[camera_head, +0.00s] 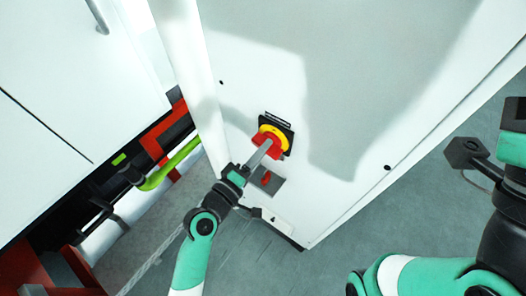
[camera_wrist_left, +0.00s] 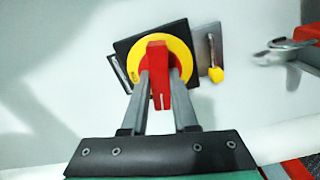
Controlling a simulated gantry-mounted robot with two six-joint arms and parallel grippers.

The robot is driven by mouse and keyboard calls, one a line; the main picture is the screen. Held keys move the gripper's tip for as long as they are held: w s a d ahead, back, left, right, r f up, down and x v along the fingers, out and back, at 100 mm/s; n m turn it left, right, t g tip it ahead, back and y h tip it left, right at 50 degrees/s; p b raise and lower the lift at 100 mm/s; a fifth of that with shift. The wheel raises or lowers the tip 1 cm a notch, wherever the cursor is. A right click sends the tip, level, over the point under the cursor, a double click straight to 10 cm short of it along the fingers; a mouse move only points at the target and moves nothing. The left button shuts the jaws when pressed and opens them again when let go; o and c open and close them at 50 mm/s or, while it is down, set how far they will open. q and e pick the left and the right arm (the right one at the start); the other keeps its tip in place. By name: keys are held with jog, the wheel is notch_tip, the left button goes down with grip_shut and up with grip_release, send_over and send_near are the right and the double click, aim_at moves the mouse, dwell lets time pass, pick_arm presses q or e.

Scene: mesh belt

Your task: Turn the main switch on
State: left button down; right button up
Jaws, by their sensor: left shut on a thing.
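The main switch is a red handle (camera_head: 275,150) on a yellow disc (camera_head: 266,129) with a black square plate (camera_head: 284,126), set on a white cabinet panel. My left gripper (camera_head: 265,148) reaches it from below left. In the left wrist view, my left gripper (camera_wrist_left: 158,80) has one grey finger on each side of the red handle (camera_wrist_left: 158,60) and is shut on it. The handle stands upright in that view, over the yellow disc (camera_wrist_left: 137,61), while the black plate (camera_wrist_left: 124,50) looks tilted. The fingers hide parts of the disc. My right gripper's fingers are not visible.
A grey plate with a small red part (camera_head: 266,178) sits just below the switch, close to my left gripper. A white cabinet (camera_head: 70,70) and a green pipe (camera_head: 172,165) are at the left. Grey floor (camera_head: 330,265) lies below the panel.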

pick_arm(q)
jog(key=shift+m+b, duration=5.25)
jog(key=shift+m, duration=2.45)
jog(key=c, duration=0.7)
grip_release()
